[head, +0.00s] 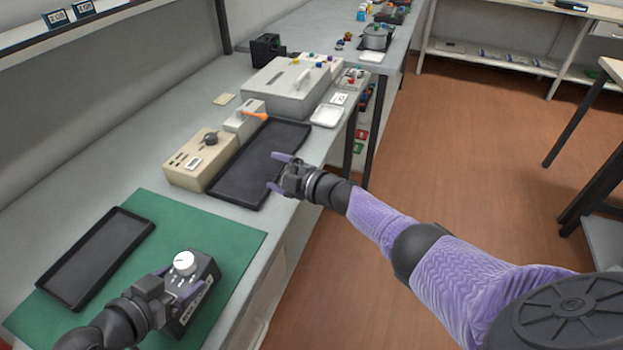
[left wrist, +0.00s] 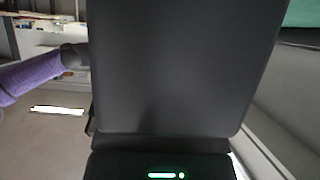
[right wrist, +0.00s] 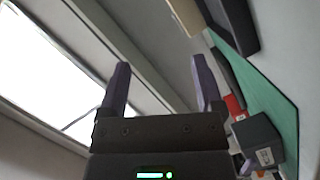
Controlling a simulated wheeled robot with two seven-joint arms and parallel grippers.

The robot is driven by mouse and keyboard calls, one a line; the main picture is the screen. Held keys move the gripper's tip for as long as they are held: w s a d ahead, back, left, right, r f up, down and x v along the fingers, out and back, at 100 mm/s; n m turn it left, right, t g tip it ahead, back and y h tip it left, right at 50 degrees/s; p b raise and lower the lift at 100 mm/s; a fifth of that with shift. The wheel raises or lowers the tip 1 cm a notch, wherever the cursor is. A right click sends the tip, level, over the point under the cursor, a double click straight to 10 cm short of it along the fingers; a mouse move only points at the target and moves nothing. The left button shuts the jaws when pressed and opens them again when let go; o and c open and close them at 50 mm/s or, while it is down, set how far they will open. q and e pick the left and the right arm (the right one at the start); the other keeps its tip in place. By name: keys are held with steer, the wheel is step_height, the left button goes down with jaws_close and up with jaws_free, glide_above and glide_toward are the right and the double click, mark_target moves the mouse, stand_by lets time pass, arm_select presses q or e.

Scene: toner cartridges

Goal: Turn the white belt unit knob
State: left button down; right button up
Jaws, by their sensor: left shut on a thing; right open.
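The belt unit (head: 206,280) is a dark grey box with a white round knob (head: 184,262) on its top face. It is over the front part of the green mat (head: 212,232); whether it rests there or is raised, I cannot tell. My left gripper (head: 180,293) is shut on the belt unit, below the knob in the head view. The unit's dark side (left wrist: 180,70) fills most of the left wrist view and hides the fingertips. A dark box also shows at the lower right of the right wrist view (right wrist: 258,138). My right gripper (head: 277,172) is open and empty by the bench's front edge, away from the knob.
A black tray (head: 68,297) lies on the mat's left side. A larger black tray (head: 240,192) lies further back, near my right gripper. A beige box with a dark knob (head: 180,178) and a large grey machine (head: 287,98) stand behind. The aisle floor at right is clear.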

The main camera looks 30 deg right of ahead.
arm_select(q)
jaws_free()
arm_select(e)
steer(key=s+d+f+m+h, duration=0.2)
steer(key=d+f+m+h, duration=0.1)
steer(key=d, duration=0.4)
steer(key=shift+s+f+m+h, duration=0.15)
steer(key=shift+f+m+h, duration=0.15)
steer(key=shift+f+h, duration=0.2)
arm_select(q)
steer(key=shift+s+a+r, duration=0.15)
steer(key=shift+a+r, duration=0.05)
steer(key=shift+a, duration=0.1)
steer(key=p+v, duration=0.1)
steer(key=v, duration=0.8)
arm_select(e)
steer(key=shift+r, duration=0.7)
